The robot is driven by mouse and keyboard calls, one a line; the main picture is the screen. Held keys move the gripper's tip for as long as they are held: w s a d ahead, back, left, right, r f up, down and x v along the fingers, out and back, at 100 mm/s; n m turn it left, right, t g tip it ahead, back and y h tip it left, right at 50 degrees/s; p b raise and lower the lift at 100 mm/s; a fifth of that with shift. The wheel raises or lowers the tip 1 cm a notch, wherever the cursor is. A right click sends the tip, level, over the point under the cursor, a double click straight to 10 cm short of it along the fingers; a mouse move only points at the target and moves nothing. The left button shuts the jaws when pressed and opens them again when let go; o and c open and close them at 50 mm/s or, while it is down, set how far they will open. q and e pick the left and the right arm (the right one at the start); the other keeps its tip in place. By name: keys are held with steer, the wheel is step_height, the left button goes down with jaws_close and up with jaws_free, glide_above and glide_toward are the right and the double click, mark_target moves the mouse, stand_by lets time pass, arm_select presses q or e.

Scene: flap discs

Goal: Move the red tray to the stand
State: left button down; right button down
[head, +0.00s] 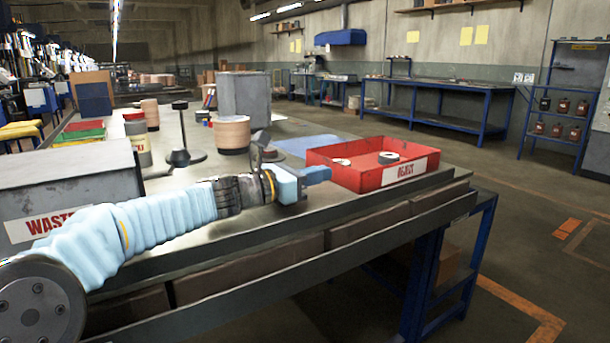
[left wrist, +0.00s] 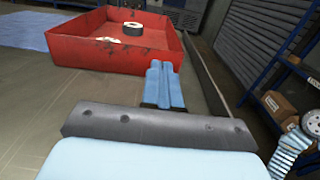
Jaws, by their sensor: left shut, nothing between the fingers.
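The red tray (head: 370,174) sits on the grey workbench near its right front edge, with a white label on its front wall. A white disc (head: 341,162) and a dark disc (head: 388,157) lie in it. The tray also shows in the left wrist view (left wrist: 110,56). My left gripper (head: 320,174) is shut and empty, close to the tray's left front part. In the left wrist view its fingers (left wrist: 160,72) overlap the tray wall; I cannot tell whether they touch. A black stand with a round base (head: 184,157) is further left.
A grey waste bin (head: 70,185) stands at the left of the bench. A stack of discs (head: 231,134) and a grey box (head: 243,98) stand behind the gripper. A blue mat (head: 308,143) lies behind the tray. Floor right of the bench is mostly clear.

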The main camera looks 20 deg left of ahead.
mark_target(365, 175)
arm_select(q)
steer(key=shift+x, duration=2.5)
arm_select(e)
steer(key=shift+a+r, duration=0.1)
steer(key=shift+r, duration=0.2)
